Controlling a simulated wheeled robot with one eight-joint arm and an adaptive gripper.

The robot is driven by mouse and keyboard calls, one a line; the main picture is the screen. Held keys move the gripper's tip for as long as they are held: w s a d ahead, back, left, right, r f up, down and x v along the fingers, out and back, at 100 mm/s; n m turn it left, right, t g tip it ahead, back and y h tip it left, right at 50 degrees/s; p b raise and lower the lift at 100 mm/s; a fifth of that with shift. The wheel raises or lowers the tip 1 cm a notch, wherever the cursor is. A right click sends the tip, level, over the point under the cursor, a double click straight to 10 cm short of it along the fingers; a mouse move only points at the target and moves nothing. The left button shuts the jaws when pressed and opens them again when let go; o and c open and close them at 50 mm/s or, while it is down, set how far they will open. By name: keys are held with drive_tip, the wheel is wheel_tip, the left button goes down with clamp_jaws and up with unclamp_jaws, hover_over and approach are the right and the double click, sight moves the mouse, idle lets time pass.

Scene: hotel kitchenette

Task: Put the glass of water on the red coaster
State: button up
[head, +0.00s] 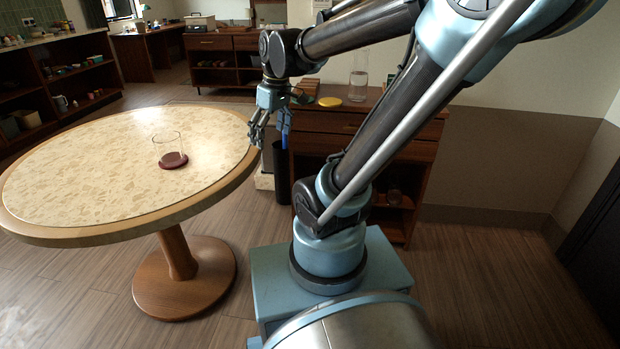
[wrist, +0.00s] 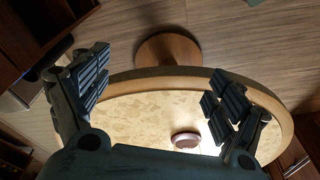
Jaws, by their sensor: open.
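A clear glass (head: 167,145) stands upright on the dark red coaster (head: 174,164) on the round table; its water level is hard to make out. In the wrist view the glass and coaster show small, with the glass (wrist: 186,138) low in the picture between my fingers and nearer the right one. My gripper (head: 269,130) hangs just off the right edge of the table, apart from the glass. Its fingers are spread wide with nothing between them, as the wrist view (wrist: 160,84) also shows.
The round table (head: 90,150) is otherwise bare. A wooden cabinet (head: 410,150) on the right holds a yellow disc (head: 330,102) and a tall clear vessel (head: 358,88). A dark bin (head: 281,175) stands beside it. Shelves (head: 75,90) line the far left.

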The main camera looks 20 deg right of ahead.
drive_tip(key=s+d+f+m+h, duration=0.1)
drive_tip(key=s+d+f+m, duration=0.7)
drive_tip(key=s+d+f, duration=0.1)
drive_tip(key=shift+s+f+t, duration=0.4)
drive_tip(key=shift+s, duration=0.4)
drive_tip(key=shift+d, duration=0.1)
